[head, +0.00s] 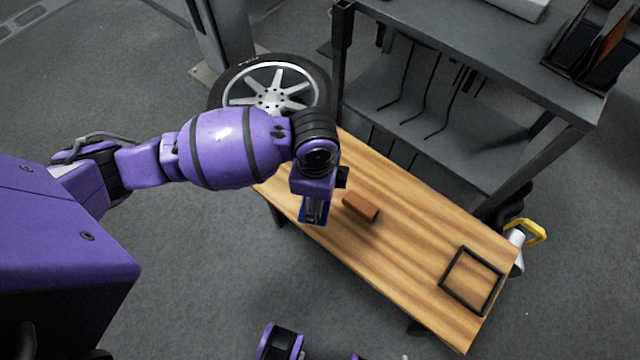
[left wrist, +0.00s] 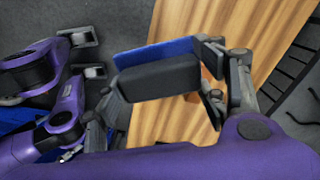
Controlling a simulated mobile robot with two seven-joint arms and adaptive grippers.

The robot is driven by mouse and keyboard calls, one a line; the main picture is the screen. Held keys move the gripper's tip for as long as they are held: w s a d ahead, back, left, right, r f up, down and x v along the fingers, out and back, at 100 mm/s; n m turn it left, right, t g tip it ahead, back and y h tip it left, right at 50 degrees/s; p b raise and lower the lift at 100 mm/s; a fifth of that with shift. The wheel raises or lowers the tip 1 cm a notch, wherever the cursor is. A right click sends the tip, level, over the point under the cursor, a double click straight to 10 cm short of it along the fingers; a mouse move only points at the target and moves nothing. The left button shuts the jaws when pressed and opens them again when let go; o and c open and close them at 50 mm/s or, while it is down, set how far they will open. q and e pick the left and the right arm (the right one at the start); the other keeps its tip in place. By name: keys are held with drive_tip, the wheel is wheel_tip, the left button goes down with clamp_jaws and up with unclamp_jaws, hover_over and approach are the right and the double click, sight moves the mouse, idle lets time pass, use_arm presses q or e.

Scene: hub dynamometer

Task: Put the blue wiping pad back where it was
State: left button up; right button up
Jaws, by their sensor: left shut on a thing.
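The blue wiping pad (left wrist: 158,52) shows in the left wrist view as a dark grey block with a blue layer along its far side. My left gripper (left wrist: 165,85) is shut on it, with fingers at both ends. In the head view my left gripper (head: 314,208) points down over the left part of the wooden table, near its front edge. Only slivers of the pad's blue (head: 303,214) show around the fingers there. I cannot tell the gap between pad and table. A black square frame (head: 449,266) lies flat on the table's right end and looks empty.
A reddish-brown block (head: 361,206) lies on the wooden table (head: 415,250) just right of my left gripper. The tabletop between block and frame is clear. A grey shelf unit (head: 450,120) stands behind the table.

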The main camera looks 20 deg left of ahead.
use_arm(q)
drive_tip(key=shift+d+f+m, duration=0.1)
drive_tip(key=shift+f+m, duration=0.3)
drive_tip(key=shift+f, duration=0.5)
drive_tip(key=shift+w+f+b, duration=0.25)
drive_tip(key=shift+w+b, duration=0.1)
drive_tip(key=w+a+f+b, duration=0.1)
drive_tip(key=w+f, duration=0.1)
drive_tip(key=w, duration=0.2)
drive_tip(key=w+a+f+b, duration=0.1)
drive_tip(key=w+f+b, duration=0.1)
drive_tip(key=w+f, duration=0.1)
drive_tip(key=w+a+f+b, duration=0.1)
drive_tip(key=w+a+f, duration=0.1)
drive_tip(key=w, duration=0.3)
drive_tip(key=shift+f, duration=0.7)
drive_tip(key=shift+w+a+f+b, duration=0.2)
drive_tip(key=shift+w+f+b, duration=0.35)
drive_tip(key=shift+f, duration=0.1)
wheel_tip(320, 180, down, 3)
drive_tip(key=shift+s+r+b, duration=0.1)
drive_tip(key=shift+r+b, duration=0.1)
drive_tip(key=shift+b, duration=0.15)
use_arm(e)
wheel_tip(320, 180, down, 6)
drive_tip(key=shift+s+d, duration=0.25)
drive_tip(key=shift+s, duration=0.2)
